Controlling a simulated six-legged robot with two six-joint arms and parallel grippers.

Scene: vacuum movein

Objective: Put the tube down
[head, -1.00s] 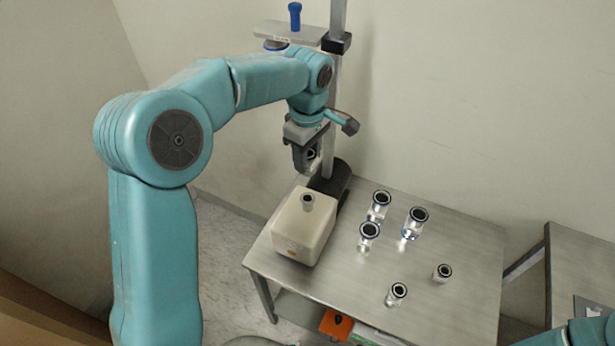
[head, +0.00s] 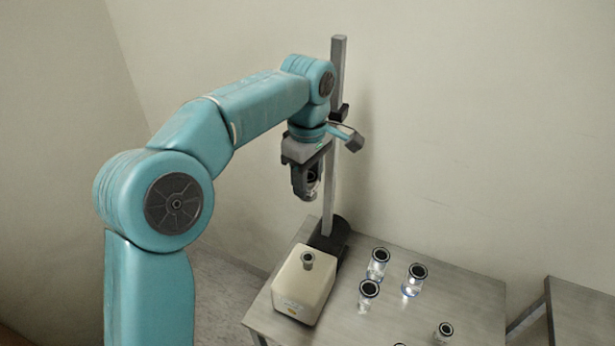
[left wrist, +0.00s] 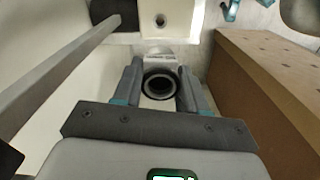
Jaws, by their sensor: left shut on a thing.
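My left gripper (head: 306,188) is shut on a small tube (head: 312,179) with a dark ring at its mouth, held upright in the air. In the left wrist view the round mouth of the tube (left wrist: 160,84) shows between the two fingers (left wrist: 160,92). The gripper and tube are above a cream box (head: 303,287) with a short dark port on top, clear of it. The box also shows in the left wrist view (left wrist: 180,24). The tube's lower end is partly hidden by the fingers. My right gripper is out of view.
The grey metal table (head: 335,332) carries the box and several clear glass vessels with dark rims, such as one at the back (head: 378,264). An upright stand (head: 328,215) rises close behind the gripper. A second table (head: 580,310) is at right.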

